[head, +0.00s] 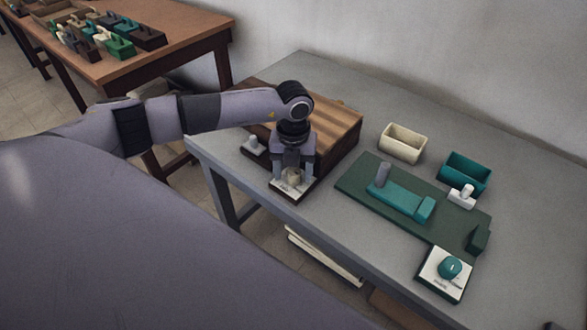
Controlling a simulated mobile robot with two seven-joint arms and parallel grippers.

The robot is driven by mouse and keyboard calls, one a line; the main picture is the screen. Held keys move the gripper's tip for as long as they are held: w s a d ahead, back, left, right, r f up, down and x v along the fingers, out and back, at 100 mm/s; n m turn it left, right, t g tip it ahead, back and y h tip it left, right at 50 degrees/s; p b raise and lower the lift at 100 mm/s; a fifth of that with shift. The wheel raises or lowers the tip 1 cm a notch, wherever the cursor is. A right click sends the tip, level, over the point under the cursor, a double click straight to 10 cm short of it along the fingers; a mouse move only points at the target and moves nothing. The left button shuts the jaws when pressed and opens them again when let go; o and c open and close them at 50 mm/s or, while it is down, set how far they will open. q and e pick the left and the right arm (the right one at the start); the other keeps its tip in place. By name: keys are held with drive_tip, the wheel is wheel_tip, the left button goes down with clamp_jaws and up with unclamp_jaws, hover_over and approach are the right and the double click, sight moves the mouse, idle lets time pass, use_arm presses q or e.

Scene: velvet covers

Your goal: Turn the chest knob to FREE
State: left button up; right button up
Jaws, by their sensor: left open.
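The wooden chest (338,122), with striped planks, sits at the left part of the grey table. A pale plate (293,190) with small dark lettering lies at its front, near the table's front edge. A beige knob (293,176) stands on this plate. My left gripper (292,179) points down over the plate, open, with one finger on each side of the knob. I cannot tell whether the fingers touch it. The fingers partly hide the knob, and its setting and the lettering are too small to read. My right gripper is not in view.
A small block with a light peg (254,143) is left of my gripper. A green board (358,181) bears a teal latch-like piece (400,201); a second plate has a teal knob (450,267). Cream (403,143) and teal (464,172) bins stand behind.

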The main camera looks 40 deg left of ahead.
use_arm(q)
drive_tip(key=c, duration=1)
drive_tip(key=shift+c, duration=0.2)
